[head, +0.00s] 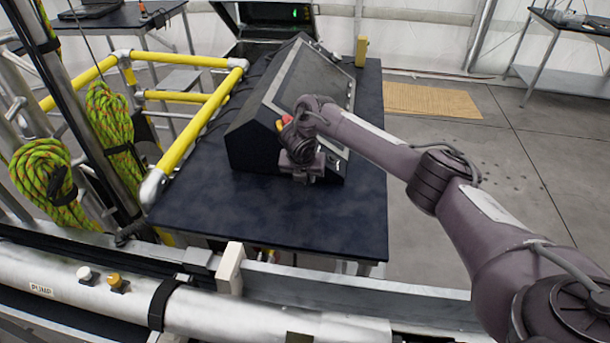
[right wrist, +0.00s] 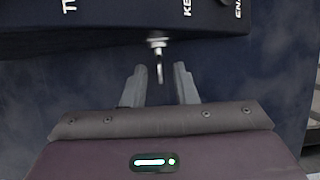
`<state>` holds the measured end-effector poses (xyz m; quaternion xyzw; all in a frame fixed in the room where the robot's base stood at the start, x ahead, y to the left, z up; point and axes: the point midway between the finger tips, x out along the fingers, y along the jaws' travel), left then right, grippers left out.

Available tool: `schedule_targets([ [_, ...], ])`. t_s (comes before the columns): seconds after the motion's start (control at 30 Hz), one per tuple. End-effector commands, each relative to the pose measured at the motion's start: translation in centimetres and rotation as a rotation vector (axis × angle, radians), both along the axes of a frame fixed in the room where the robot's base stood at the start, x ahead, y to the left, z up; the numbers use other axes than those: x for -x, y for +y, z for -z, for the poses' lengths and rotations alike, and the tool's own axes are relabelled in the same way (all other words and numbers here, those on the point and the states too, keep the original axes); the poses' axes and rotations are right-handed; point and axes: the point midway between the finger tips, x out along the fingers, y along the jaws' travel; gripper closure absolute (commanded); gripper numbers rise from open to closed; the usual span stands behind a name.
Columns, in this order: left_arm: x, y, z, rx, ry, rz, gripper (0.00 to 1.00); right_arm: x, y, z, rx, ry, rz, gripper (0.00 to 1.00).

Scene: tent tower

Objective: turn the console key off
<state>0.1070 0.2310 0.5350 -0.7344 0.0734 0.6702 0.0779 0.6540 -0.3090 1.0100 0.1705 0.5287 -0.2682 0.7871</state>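The dark console (head: 252,135) stands on a dark blue table, its sloped panel turned to the right. In the right wrist view the console's front edge (right wrist: 100,38) fills the top, with part of a "KE" label (right wrist: 188,8). The silver key (right wrist: 158,62) sticks out from that edge. My right gripper (right wrist: 159,68) is open, one finger on each side of the key, with gaps visible on both sides. In the head view my right gripper (head: 305,172) is at the console's near edge, and my wrist hides the key. My left gripper is not in view.
A red and yellow button (head: 284,122) sits on the console close to my right wrist. Yellow rails (head: 205,125) and coiled ropes (head: 108,125) stand left of the table. The near part of the table (head: 260,218) is clear. A silver pipe (head: 215,312) crosses the foreground.

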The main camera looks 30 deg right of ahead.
Motion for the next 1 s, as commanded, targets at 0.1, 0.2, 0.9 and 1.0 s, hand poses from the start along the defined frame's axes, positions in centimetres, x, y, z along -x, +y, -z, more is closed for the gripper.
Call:
schedule_targets([
  [0.1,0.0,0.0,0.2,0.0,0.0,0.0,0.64,0.1,0.2,-0.7,-0.001,-0.002,-0.002,0.74],
  [0.2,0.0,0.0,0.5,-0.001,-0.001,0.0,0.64,0.5,0.6,-2.1,-0.001,-0.004,-0.003,0.74],
  [0.9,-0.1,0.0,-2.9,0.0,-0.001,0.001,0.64,2.3,1.9,-7.2,0.0,0.0,0.001,0.74],
  [1.0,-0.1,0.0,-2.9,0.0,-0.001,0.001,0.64,2.3,1.9,-7.2,0.0,0.0,0.001,0.74],
])
